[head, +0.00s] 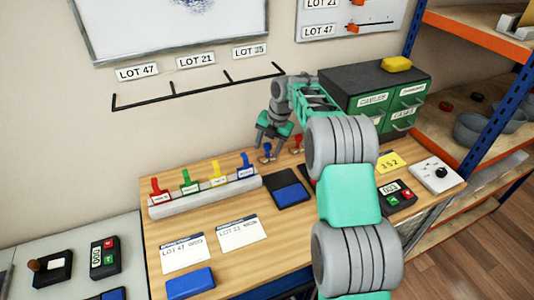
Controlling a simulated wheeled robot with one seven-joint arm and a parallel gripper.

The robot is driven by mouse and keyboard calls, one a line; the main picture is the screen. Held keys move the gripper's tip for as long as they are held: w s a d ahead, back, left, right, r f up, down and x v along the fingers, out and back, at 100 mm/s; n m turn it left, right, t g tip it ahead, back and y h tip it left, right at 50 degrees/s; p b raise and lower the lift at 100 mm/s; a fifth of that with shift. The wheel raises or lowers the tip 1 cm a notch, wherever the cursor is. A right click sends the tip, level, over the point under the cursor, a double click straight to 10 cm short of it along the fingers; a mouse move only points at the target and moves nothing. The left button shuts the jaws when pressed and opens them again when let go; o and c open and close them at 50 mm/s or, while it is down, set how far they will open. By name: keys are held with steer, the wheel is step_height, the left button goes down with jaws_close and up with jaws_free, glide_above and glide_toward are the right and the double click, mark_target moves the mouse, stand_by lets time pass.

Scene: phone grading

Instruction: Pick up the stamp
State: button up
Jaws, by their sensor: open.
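My gripper (271,143) is open at the back of the wooden table, pointing down. A small blue-handled item that looks like a stamp (267,153) stands just below its fingertips. I cannot tell if the fingers touch it. A similar red-handled item (297,144) stands just to the right. The bases of both are hard to make out. A dark pad with a blue top (287,195) lies in front of them. A pale rack (205,197) to the left holds several upright pieces with red, green, yellow and blue handles.
A dark green drawer cabinet (372,84) stands behind my arm, with a yellow block (396,64) on top. Two lot cards (185,254) and a blue box (190,283) lie at front left. A keypad device (396,197) and a white dial box (437,174) sit at right.

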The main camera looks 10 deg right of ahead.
mark_target(268, 144)
jaws_close()
stand_by(0.4)
steer(key=shift+r, duration=0.1)
steer(key=shift+r, duration=0.3)
steer(key=b+v, duration=0.1)
steer(key=v, duration=0.1)
steer(key=shift+r+b, duration=0.3)
steer(key=shift+r, duration=0.05)
steer(key=s+d+r+b, duration=0.2)
steer(key=s+d+r, duration=0.4)
steer(key=s+r, duration=0.3)
steer(key=s, duration=0.3)
steer(key=shift+r+b, duration=0.35)
steer(key=shift+b, duration=0.05)
steer(key=shift+s, duration=0.1)
